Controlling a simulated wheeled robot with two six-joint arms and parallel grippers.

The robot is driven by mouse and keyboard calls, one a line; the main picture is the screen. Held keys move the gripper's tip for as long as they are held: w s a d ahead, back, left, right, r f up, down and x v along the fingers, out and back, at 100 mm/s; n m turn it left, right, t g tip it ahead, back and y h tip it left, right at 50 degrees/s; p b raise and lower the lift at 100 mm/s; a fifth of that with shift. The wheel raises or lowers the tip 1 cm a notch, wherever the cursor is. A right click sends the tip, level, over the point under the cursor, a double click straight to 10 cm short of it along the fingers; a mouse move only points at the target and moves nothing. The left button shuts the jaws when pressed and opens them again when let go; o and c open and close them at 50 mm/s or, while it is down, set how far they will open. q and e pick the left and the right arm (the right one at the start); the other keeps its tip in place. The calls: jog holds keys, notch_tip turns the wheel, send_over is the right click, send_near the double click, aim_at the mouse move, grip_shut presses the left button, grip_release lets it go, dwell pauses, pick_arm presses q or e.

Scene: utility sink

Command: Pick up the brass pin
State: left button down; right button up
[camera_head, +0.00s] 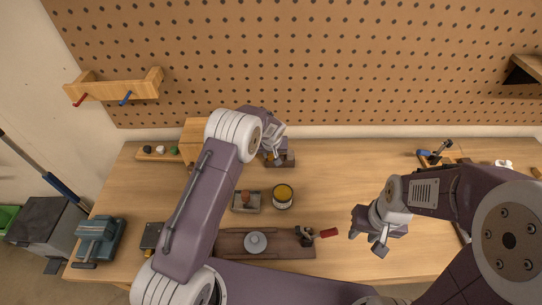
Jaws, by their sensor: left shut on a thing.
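My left gripper (273,158) reaches to the back of the bench and is shut at a small dark brown block (287,161). What it grips is small and mostly hidden by the fingers; I take it to be the brass pin, though its outline cannot be made out. I cannot tell whether the pin is clear of the block. My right gripper (367,243) is open and empty over the front right of the bench, to the right of a red-handled tool (328,233).
A yellow-topped tin (284,193) and a small tray (246,209) stand mid-bench. A brown board (285,252) carries a grey round piece (256,242). A vise (98,239) sits at the left. The pegboard (330,70) closes the back. The right-centre bench top is clear.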

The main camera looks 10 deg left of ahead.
pick_arm(q)
jog(key=shift+w, duration=0.1)
jog(key=shift+r, duration=0.15)
jog(key=r, duration=0.2)
jog(key=r+b, duration=0.1)
jog(key=r, duration=0.1)
jog(key=shift+d, duration=0.4)
jog(key=s+d+r+b, duration=0.2)
jog(key=d+r, duration=0.4)
jog(key=d, duration=0.4)
jog(key=shift+s+d+r, duration=0.25)
jog(key=shift+s+r, duration=0.05)
jog(key=shift+s, duration=0.15)
